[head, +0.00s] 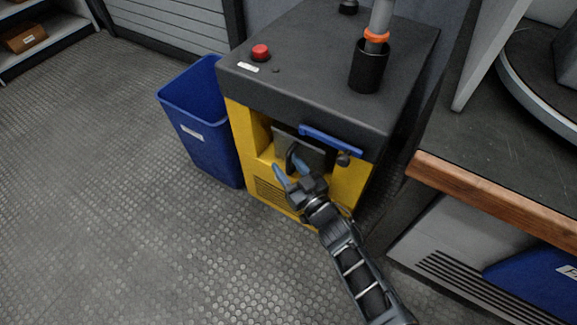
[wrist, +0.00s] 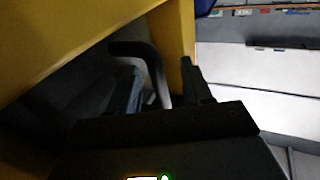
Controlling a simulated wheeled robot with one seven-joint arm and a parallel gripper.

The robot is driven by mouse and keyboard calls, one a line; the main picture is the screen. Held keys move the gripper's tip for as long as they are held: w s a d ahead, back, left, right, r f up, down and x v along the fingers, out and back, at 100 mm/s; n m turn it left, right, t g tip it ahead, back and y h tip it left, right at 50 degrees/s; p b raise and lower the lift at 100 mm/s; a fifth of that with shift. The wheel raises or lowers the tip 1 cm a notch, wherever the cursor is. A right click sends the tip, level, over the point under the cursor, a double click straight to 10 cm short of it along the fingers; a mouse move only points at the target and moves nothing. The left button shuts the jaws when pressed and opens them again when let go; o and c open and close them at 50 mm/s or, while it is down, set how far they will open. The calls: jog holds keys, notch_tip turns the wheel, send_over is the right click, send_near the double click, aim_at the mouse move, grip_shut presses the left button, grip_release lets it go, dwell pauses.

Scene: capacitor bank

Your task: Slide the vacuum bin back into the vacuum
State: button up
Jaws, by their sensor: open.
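The vacuum (head: 265,140) is a yellow cabinet with a black top, standing on the floor. The dark grey vacuum bin (head: 314,154) sits in the opening in its front, below a blue bar (head: 330,139). How deep it sits I cannot tell. My gripper (head: 289,169) is open at the bin's front, its blue-tipped fingers by the black handle. In the wrist view the bent bin handle (wrist: 153,66) rises near the fingers of my gripper (wrist: 166,88) and appears to lie between them. Contact is unclear in the dark picture.
A blue waste bin (head: 205,125) stands against the vacuum's left side. A workbench with a wooden edge (head: 490,197) is close on the right. The vacuum top carries a red button (head: 260,52) and a hose port (head: 369,65). The floor at left and front is clear.

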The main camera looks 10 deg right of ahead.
jog(key=shift+d+f, duration=0.1)
jog(key=p+v, duration=0.2)
jog(key=v, duration=0.5)
jog(key=shift+s, duration=0.4)
jog(key=shift+d, duration=0.1)
